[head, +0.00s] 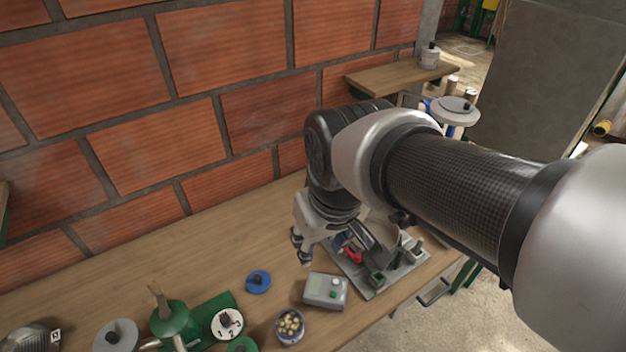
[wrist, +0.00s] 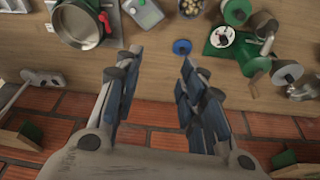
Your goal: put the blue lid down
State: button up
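The blue lid (head: 259,281), a small round disc with a dark knob, lies on the wooden table left of the grey control box. It also shows in the wrist view (wrist: 182,47), flat on the table beyond the fingertips. My gripper (wrist: 160,57) is open, with a wide gap and nothing between its fingers. In the head view my gripper (head: 301,242) is above the table, up and to the right of the lid and apart from it. My arm hides part of the table behind it.
A grey control box (head: 325,290) and a container of small pale pieces (head: 289,327) stand near the lid. Green machine parts (head: 175,322) and a numbered dial (head: 227,323) are at the front left. A brick wall (head: 140,145) backs the table. Bare wood surrounds the lid's far side.

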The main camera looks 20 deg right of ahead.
jog(key=s+d+m+t, duration=0.1)
jog(key=s+d, duration=0.1)
jog(key=s, duration=0.6)
jog(key=shift+s+d+r+m, duration=0.2)
jog(key=shift+s+d+m, duration=0.1)
jog(key=shift+s, duration=0.1)
jog(key=shift+c, duration=0.3)
dwell(1.2)
